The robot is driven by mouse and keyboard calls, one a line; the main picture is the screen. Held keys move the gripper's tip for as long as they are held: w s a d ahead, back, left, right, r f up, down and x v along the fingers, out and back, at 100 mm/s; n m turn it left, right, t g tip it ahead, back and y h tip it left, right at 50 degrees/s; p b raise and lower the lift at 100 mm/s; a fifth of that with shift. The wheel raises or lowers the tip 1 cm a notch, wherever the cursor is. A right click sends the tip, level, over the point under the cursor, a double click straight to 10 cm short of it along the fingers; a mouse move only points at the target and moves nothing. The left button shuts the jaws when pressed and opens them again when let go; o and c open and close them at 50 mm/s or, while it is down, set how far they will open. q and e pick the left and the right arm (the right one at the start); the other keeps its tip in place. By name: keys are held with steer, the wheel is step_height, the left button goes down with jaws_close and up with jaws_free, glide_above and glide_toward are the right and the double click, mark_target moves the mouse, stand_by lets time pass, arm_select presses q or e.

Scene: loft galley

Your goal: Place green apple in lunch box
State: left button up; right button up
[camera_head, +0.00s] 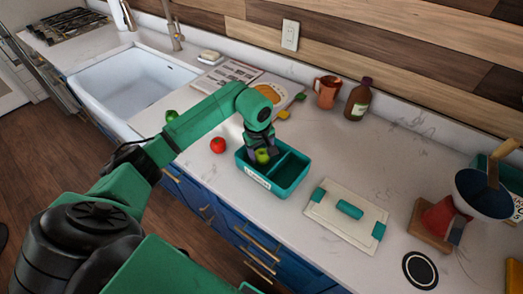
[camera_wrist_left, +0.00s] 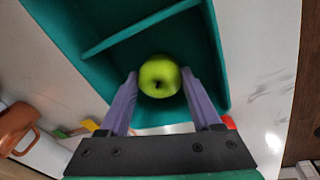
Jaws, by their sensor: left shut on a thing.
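The green apple (camera_head: 262,156) is between the fingers of my left gripper (camera_head: 260,150). The left wrist view shows the apple (camera_wrist_left: 160,76) held between the two fingertips (camera_wrist_left: 160,88), with the teal lunch box (camera_wrist_left: 85,20) behind it. In the head view the lunch box (camera_head: 291,186) is open, with a divider making two compartments. The apple is over or inside the left compartment; whether it touches the floor of the box I cannot tell. My right gripper is out of view.
A white lid with teal clips (camera_head: 330,216) lies right of the box. A copper mug (camera_head: 326,92) and a brown bottle (camera_head: 358,100) stand behind. A bowl (camera_head: 483,195) is at the right.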

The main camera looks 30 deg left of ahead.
mark_target(259, 160)
arm_select(q)
steer(key=shift+d+f, duration=0.15)
steer(key=o, duration=1.4)
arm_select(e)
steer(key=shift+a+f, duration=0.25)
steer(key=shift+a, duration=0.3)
arm_select(q)
steer(key=shift+r, duration=0.45)
step_height(259, 160, up, 11)
steer(key=s+b, duration=0.2)
steer(key=b, duration=0.2)
steer(key=shift+r, duration=0.2)
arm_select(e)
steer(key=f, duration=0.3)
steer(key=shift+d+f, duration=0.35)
